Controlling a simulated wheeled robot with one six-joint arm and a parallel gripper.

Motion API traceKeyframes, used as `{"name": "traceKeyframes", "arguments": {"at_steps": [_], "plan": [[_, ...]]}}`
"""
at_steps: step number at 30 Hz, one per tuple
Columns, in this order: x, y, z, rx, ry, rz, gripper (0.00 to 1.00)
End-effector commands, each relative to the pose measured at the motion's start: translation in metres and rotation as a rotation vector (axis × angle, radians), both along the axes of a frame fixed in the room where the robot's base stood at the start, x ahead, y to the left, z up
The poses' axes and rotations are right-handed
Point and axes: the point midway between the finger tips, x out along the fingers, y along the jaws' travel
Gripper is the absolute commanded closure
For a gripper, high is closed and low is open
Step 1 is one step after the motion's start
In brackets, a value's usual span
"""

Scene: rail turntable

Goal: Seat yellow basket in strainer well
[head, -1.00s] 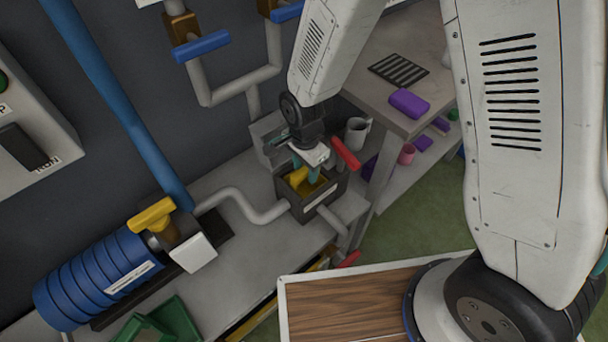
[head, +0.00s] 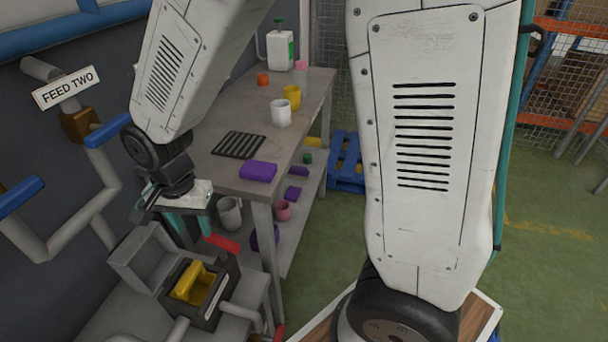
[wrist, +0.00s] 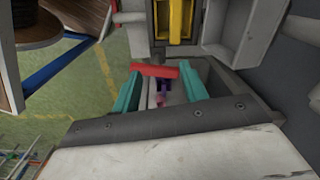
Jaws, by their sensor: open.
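The yellow basket (head: 187,282) sits inside the dark square strainer well (head: 212,317). Its top shows at the well's mouth; how deep it rests I cannot tell. The basket also shows at the top of the wrist view (wrist: 180,18). The well's grey lid (head: 143,258) stands open behind it. My gripper (head: 192,228) is open and empty, with its teal fingers apart, above and beyond the well. In the wrist view the fingers (wrist: 160,88) spread on both sides of the line to a red handle (wrist: 155,71); I cannot tell if they touch it.
A grey workbench (head: 205,160) stands beyond, with a purple block (head: 258,171), a black grate (head: 239,145) and mugs on it. A grey mug (head: 230,214) stands close to my gripper. Grey pipes (head: 65,225) run along the wall at left. Green floor is open at right.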

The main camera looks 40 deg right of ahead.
Motion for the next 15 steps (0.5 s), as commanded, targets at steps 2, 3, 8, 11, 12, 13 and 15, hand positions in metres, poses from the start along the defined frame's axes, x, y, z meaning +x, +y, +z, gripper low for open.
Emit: {"name": "traceKeyframes", "arguments": {"at_steps": [2,3,8,11,12,13,15], "plan": [[-0.012,-0.028,0.037,0.004,-0.023,0.083,0.57],[-0.019,-0.041,0.052,0.002,-0.03,0.132,0.57],[-0.059,-0.087,0.103,-0.008,-0.055,0.324,0.57],[-0.09,-0.113,0.127,-0.02,-0.068,0.445,0.57],[-0.104,-0.121,0.135,-0.026,-0.073,0.491,0.57],[-0.113,-0.127,0.14,-0.03,-0.077,0.525,0.57],[-0.134,-0.139,0.15,-0.039,-0.084,0.599,0.57]]}}
